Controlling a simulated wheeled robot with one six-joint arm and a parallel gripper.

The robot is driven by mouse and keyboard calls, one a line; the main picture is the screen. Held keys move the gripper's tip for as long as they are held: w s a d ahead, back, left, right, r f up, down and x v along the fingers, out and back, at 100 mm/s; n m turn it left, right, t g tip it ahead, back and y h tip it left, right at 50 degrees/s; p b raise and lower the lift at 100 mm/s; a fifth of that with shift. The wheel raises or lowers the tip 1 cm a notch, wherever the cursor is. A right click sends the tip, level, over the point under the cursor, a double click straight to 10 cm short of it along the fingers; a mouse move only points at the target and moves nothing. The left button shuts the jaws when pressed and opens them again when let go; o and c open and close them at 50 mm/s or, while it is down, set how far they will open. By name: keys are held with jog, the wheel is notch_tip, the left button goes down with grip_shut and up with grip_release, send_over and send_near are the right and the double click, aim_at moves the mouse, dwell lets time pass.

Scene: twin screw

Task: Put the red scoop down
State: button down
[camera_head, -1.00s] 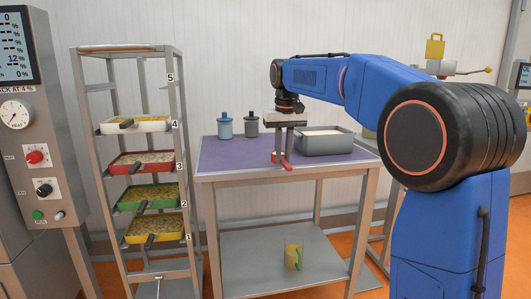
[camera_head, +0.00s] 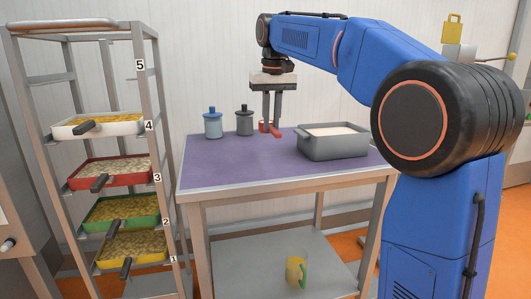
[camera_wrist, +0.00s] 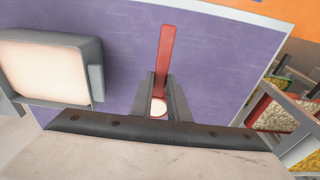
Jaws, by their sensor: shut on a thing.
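My gripper (camera_head: 271,122) points down over the purple-topped table (camera_head: 235,165), and it is shut on the red scoop (camera_head: 277,133). In the wrist view the scoop's red handle (camera_wrist: 165,60) sticks out beyond the fingers. A round, pale patch shows between the fingers, probably the scoop's bowl with pale material in it; the fingers hide part of it. The scoop seems held above the tabletop, but the exact gap is hard to tell.
A grey bin (camera_head: 335,146) of pale material stands right of the gripper. A blue jar (camera_head: 213,125) and a dark grey jar (camera_head: 244,123) stand at the back left. Bare purple surface lies between. A rack (camera_head: 155,110) of trays stands left; a yellow-green jug (camera_head: 296,272) is below.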

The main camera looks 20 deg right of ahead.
aim_at(272, 127)
jog(key=shift+f, duration=4.55)
jog(key=c, duration=1.7)
grip_release()
jog(key=shift+f, duration=0.1)
jog(key=r, duration=0.4)
jog(key=s+r, duration=0.1)
jog(key=r, duration=0.7)
jog(key=shift+s+r, duration=0.1)
jog(key=shift+s, duration=0.15)
jog(key=s+d+f+t, duration=0.1)
jog(key=s+d+f, duration=0.1)
jog(key=s+f, duration=0.8)
jog(key=s+d+f+t, duration=0.1)
jog(key=s+d+f, duration=0.1)
jog(key=s+f, duration=0.9)
jog(key=s+d+f+t, duration=0.1)
jog(key=s+d+f, duration=0.1)
jog(key=s+f, duration=0.8)
jog(key=shift+s+d+f, duration=0.1)
jog(key=shift+s+d, duration=0.05)
jog(key=shift+s, duration=1.15)
jog(key=shift+s+d+f, duration=0.1)
jog(key=shift+s+d, duration=0.05)
jog(key=shift+s, duration=1.1)
